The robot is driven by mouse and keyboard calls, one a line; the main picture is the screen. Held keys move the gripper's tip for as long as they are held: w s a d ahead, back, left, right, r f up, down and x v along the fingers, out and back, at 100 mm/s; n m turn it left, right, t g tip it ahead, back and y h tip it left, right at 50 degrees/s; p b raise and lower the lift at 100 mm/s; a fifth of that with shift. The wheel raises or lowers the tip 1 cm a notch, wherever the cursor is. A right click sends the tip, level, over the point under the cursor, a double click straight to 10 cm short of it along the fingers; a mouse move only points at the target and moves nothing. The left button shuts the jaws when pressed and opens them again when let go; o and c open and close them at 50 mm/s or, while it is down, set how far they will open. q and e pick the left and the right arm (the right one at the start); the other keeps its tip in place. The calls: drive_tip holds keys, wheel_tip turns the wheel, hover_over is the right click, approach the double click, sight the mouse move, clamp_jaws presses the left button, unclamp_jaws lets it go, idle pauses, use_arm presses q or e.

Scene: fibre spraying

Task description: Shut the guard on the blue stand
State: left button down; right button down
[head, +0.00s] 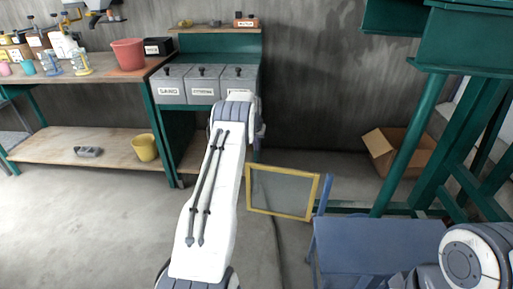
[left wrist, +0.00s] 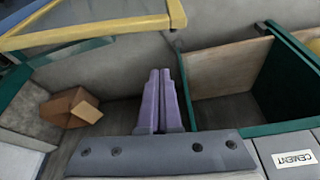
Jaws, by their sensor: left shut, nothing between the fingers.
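The guard (head: 282,192) is a clear panel in a yellow frame. In the head view it stands out to the left of the blue stand (head: 365,245), its right edge beside the stand's upright post. In the left wrist view the guard's yellow frame (left wrist: 100,33) crosses the upper left. My left gripper (left wrist: 160,100) is shut and empty in that view, its purple fingertips just below and right of the frame, with no clear contact. In the head view its fingers are hidden behind my white left arm. My right gripper is not in view.
A cardboard box (head: 398,150) lies behind the stand, near a green frame (head: 408,145). A green bench with grey lidded bins (head: 203,84) stands at the back. A workbench (head: 110,77) with a red bucket (head: 128,54) is at left. The floor at lower left is clear.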

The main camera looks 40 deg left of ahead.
use_arm(q)
wheel_tip(320, 180, down, 6)
drive_tip(key=s, duration=0.1)
drive_tip(key=shift+s+d+f+p, duration=0.15)
drive_tip(key=shift+s+d+p, duration=0.15)
drive_tip(key=shift+d+p, duration=0.1)
idle(0.5)
drive_tip(key=shift+s, duration=0.1)
idle(0.4)
